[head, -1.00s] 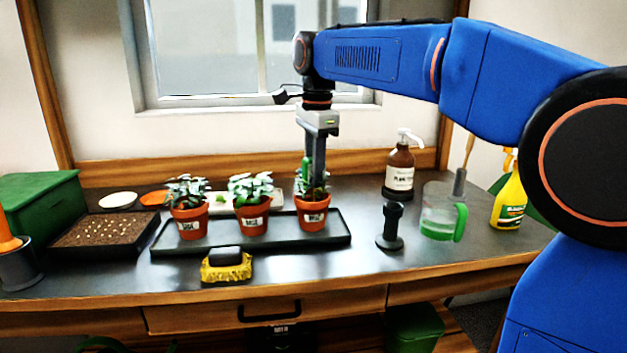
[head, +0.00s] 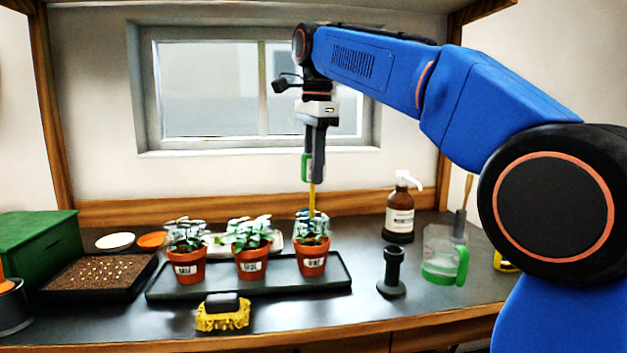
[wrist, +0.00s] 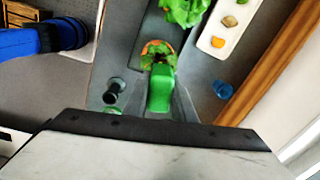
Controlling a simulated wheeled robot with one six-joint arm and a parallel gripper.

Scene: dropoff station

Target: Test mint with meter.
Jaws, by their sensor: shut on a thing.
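My gripper (head: 314,150) is shut on the green meter (head: 306,168), held upright above the rightmost potted plant (head: 312,258). The meter's yellow probe (head: 312,197) points down, its lower end at that plant's leaves; I cannot tell whether the tip touches anything. The wrist view shows the green meter (wrist: 160,90) between the fingers, with the pot (wrist: 157,47) beyond it. A middle potted plant (head: 251,263) and a left one (head: 187,268) stand beside it. Each terracotta pot has a white label, too small to read, so I cannot tell which is mint.
The pots stand in a dark tray (head: 160,291). A black stand (head: 391,272), a green-handled jug (head: 437,262) and a brown pump bottle (head: 399,215) are to the right.

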